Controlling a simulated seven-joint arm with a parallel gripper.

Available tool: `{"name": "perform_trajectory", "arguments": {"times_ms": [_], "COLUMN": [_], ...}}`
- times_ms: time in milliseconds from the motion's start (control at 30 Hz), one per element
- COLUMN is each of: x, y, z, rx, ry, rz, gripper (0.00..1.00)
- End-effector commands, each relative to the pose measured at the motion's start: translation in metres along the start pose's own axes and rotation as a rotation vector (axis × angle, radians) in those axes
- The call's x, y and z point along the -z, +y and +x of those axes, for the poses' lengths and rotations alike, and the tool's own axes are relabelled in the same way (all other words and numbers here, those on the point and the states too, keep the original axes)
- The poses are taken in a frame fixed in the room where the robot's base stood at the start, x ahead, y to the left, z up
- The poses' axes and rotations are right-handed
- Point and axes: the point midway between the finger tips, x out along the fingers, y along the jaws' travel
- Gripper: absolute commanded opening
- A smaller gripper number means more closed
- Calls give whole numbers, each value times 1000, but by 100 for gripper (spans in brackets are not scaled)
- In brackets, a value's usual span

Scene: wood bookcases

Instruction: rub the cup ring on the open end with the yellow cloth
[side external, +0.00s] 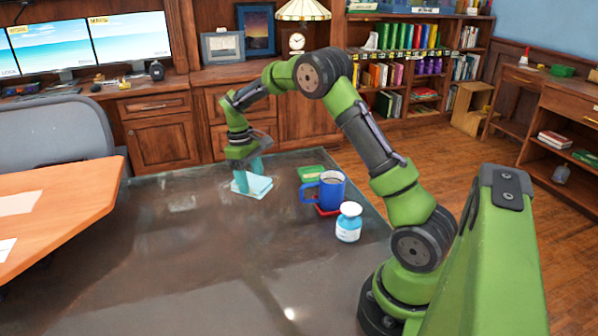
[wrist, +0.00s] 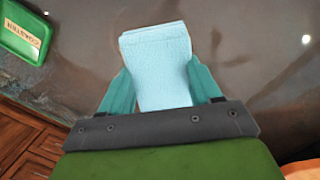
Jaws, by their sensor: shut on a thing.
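My gripper (side external: 246,178) is low over the dark glossy table (side external: 130,255), near its far edge. It is shut on a light blue folded cloth (side external: 259,187), which is at or just above the tabletop; I cannot tell if they touch. In the wrist view, the cloth (wrist: 158,60) stands out between the two teal fingers. I see no yellow cloth. I cannot make out a clear cup ring; only faint pale marks and reflections show on the table, and the surface under the cloth is hidden.
A green coaster tray (side external: 311,173) lies right of my gripper. Nearer stands a blue mug (side external: 332,188) with a dark drink, on a red coaster (side external: 324,211). A white and blue bottle (side external: 348,224) stands in front. The table's left and front are clear, up to an orange desk (side external: 70,205).

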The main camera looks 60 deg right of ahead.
Motion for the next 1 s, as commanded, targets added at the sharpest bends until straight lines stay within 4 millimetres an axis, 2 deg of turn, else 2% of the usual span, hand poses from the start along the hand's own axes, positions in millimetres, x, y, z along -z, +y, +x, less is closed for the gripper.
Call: {"name": "perform_trajectory", "arguments": {"times_ms": [767,1000], "x": [10,-6], "y": [0,17], "z": [72,75], "rx": [1,0], "ry": [-2,-1], "rz": [1,3], "gripper": [38,39]}}
